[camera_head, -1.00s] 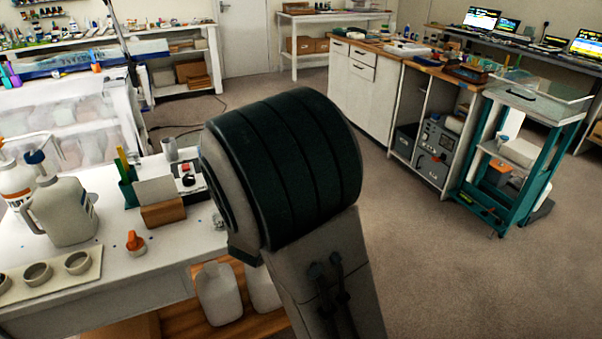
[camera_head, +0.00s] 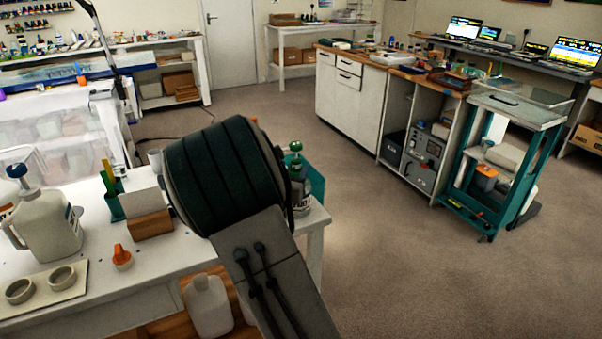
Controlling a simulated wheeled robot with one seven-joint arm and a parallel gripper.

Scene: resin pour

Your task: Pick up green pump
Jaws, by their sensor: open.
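A pump with a green top (camera_head: 295,160) stands upright on the right end of the white worktable (camera_head: 185,262). Its lower body is partly hidden behind my arm, and a teal panel is right behind it. The dark rounded joint and grey link of my arm fill the middle of the picture, in front of the table. My gripper is not in view, so its place relative to the pump cannot be seen.
A grey jug with a blue-capped pump (camera_head: 50,225), an orange-topped piece (camera_head: 122,258) and a wooden block (camera_head: 150,222) stand on the table. White jugs (camera_head: 208,305) sit on the shelf below. A teal cart (camera_head: 510,160) stands at right; the floor between is clear.

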